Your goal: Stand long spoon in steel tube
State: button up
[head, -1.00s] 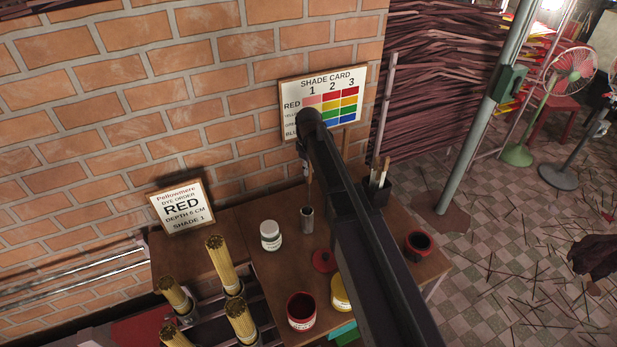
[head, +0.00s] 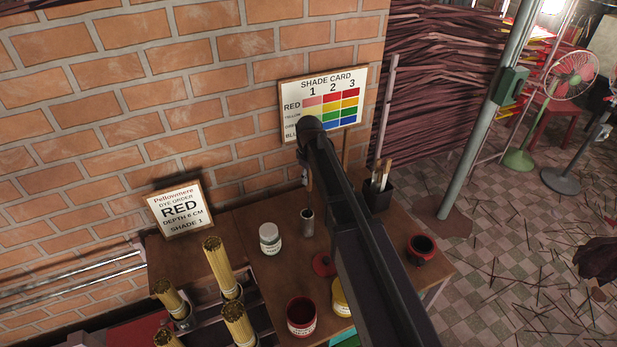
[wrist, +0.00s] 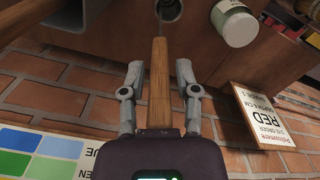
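The steel tube (head: 307,224) stands upright on the brown table. In the wrist view its round mouth (wrist: 169,9) shows at the top. The long spoon (head: 309,185) rises from the tube in the head view, its upper part hidden by my arm. In the wrist view the spoon's wooden handle (wrist: 159,85) runs between my fingers, and its thin metal shaft enters the tube mouth. My gripper (wrist: 159,68) is open, with a gap on each side of the handle.
A white jar (head: 270,238) stands left of the tube. A red pot (head: 301,316), a yellow pot (head: 341,299) and a red lid (head: 323,264) are nearer. A black holder (head: 378,193) with brushes stands right. The shade card (head: 323,100) is close behind my arm.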

jog(key=shift+r, duration=0.15)
dwell(0.3)
notch_tip(320, 180, up, 12)
jog(key=p, duration=1.2)
jog(key=shift+s+d, duration=0.1)
jog(key=shift+s, duration=0.05)
dwell(0.6)
jog(key=s+d+m, duration=0.4)
jog(key=s+d, duration=0.3)
jog(key=s, duration=0.3)
jog(key=s+d+m, duration=0.5)
jog(key=s+d, duration=0.2)
jog(key=s, duration=0.4)
jog(key=shift+s, duration=0.2)
notch_tip(320, 180, down, 11)
jog(key=b, duration=1)
jog(key=shift+r, duration=0.15)
